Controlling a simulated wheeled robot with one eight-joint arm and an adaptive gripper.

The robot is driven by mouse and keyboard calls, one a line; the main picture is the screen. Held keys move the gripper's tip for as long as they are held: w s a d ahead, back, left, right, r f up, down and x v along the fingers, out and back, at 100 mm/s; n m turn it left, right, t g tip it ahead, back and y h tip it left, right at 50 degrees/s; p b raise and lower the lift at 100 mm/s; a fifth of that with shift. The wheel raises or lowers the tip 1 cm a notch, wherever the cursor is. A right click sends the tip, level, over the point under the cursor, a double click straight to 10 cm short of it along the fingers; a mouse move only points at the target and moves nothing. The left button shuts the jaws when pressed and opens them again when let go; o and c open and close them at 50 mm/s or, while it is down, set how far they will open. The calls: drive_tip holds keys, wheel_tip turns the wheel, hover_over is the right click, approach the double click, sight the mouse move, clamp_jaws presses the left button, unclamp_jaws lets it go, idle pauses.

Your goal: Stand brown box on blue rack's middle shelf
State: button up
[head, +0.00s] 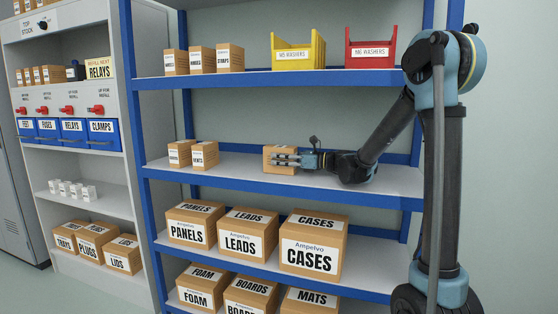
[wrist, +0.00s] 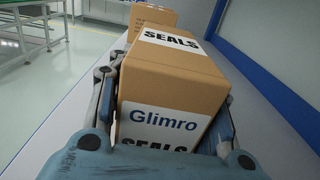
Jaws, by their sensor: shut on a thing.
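A brown box (head: 279,153) is between the fingers of my gripper (head: 286,159), over the middle shelf (head: 240,180) of the blue rack (head: 142,130). In the wrist view the brown box (wrist: 172,85) looks upright, with white labels reading "Glimro" and "SEALS". My gripper (wrist: 172,135) is shut on it, with one finger on each side. The box is at or just above the shelf surface; I cannot tell whether its base touches. My arm reaches in from the right.
Two small brown boxes (head: 193,154) stand at the left of the middle shelf; one brown box (wrist: 155,16) shows beyond the held box. The top shelf (head: 260,78) holds boxes and yellow and red bins. Large cartons (head: 248,232) fill the shelf below. The middle shelf's right part is clear except for my arm.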

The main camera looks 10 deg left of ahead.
drive_tip(key=o, duration=1.4)
drive_tip(key=shift+d, duration=0.1)
drive_tip(key=d, duration=0.8)
drive_tip(key=s+d, duration=0.1)
drive_tip(key=d, duration=0.2)
drive_tip(key=shift+d, duration=0.4)
